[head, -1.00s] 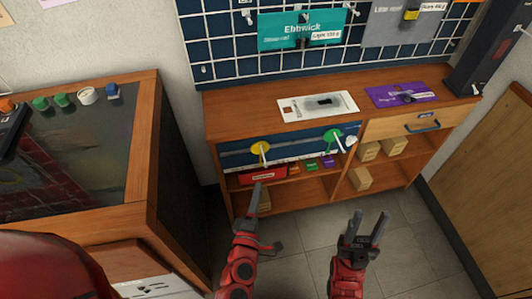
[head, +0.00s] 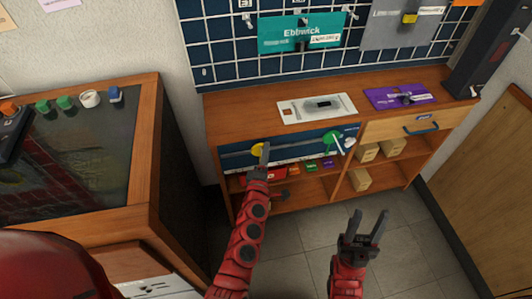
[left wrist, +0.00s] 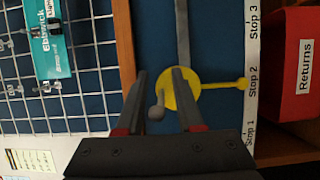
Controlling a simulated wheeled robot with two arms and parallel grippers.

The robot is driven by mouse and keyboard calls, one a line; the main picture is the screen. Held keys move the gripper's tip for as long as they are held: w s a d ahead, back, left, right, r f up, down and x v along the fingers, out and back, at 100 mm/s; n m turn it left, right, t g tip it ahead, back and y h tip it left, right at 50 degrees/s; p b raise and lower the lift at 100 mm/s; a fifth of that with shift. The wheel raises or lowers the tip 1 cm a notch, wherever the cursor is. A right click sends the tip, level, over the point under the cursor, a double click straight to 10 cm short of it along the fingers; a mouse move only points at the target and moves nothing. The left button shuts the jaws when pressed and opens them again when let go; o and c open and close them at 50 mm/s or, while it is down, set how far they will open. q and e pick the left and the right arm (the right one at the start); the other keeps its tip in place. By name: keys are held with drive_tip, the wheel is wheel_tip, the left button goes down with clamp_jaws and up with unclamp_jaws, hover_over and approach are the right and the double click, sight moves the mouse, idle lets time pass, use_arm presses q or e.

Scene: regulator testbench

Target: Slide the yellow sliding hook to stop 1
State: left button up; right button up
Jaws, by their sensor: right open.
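The yellow sliding hook (head: 257,149) is a yellow disc on a rail along the front of the wooden shelf unit. In the left wrist view, the yellow disc (left wrist: 180,90) has a pointer at the Stop 2 mark (left wrist: 253,82) on the white label strip; the Stop 1 mark (left wrist: 250,133) is further down. A grey rod with a round end (left wrist: 156,111) sticks out from the disc. My left gripper (left wrist: 160,72) is open, with its fingers on either side of the rod; contact cannot be told. My right gripper (head: 370,222) is open and empty above the floor.
A green hook (head: 330,138) sits on the same panel further right. A red Returns box (left wrist: 293,65) lies below the label strip. A white card (head: 316,107) and a purple card (head: 399,95) lie on the shelf top. A dark-topped bench (head: 75,155) stands left.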

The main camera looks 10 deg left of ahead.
use_arm(q)
clamp_jaws()
